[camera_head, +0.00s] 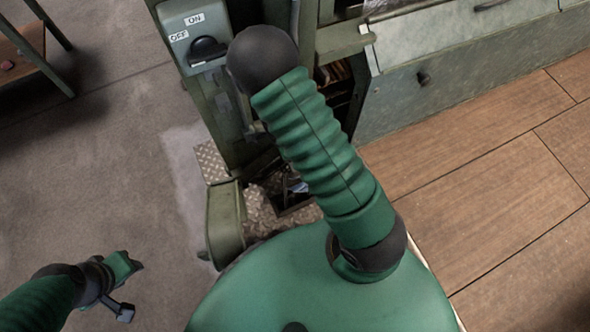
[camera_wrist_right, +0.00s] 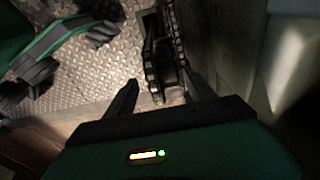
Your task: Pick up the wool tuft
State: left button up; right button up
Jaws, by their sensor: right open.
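I cannot pick out a wool tuft for certain in either view. A small pale bluish-white patch (camera_head: 299,187) shows in the dark opening low in the green machine, too small to identify. My right gripper (camera_wrist_right: 161,92) is open in the right wrist view, its two dark fingers apart, with dark chain-like strips beyond them. I see nothing clearly held between them. In the head view my right arm hides its own gripper.
The green machine has a switch box (camera_head: 195,32) marked ON and OFF. Tread plate (camera_wrist_right: 95,65) lies left of the chain strips (camera_wrist_right: 152,60), and a greenish wall stands close on the right. A grey drawer cabinet (camera_head: 440,85) borders the wooden floor (camera_head: 490,200).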

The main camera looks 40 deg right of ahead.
jog(key=f+b, duration=0.1)
jog(key=f, duration=0.2)
jog(key=d+f+b, duration=0.1)
jog(key=f+b, duration=0.1)
jog(key=f, duration=0.2)
jog(key=d+f+b, duration=0.1)
jog(key=f+b, duration=0.1)
jog(key=f, duration=0.1)
jog(key=shift+s+f, duration=0.15)
jog(key=shift+f, duration=0.2)
jog(key=f+b, duration=0.3)
jog(key=b, duration=0.1)
jog(key=shift+w+f, duration=0.25)
jog(key=shift+f, duration=0.45)
jog(key=shift+d+r, duration=0.1)
jog(key=shift+d, duration=0.05)
jog(key=shift+c, duration=0.8)
jog(key=c, duration=0.7)
pick_arm(q)
jog(key=s+x, duration=0.2)
jog(key=x, duration=0.7)
jog(key=shift+a+f, duration=0.25)
jog(key=shift+f, duration=0.35)
pick_arm(e)
grip_shut()
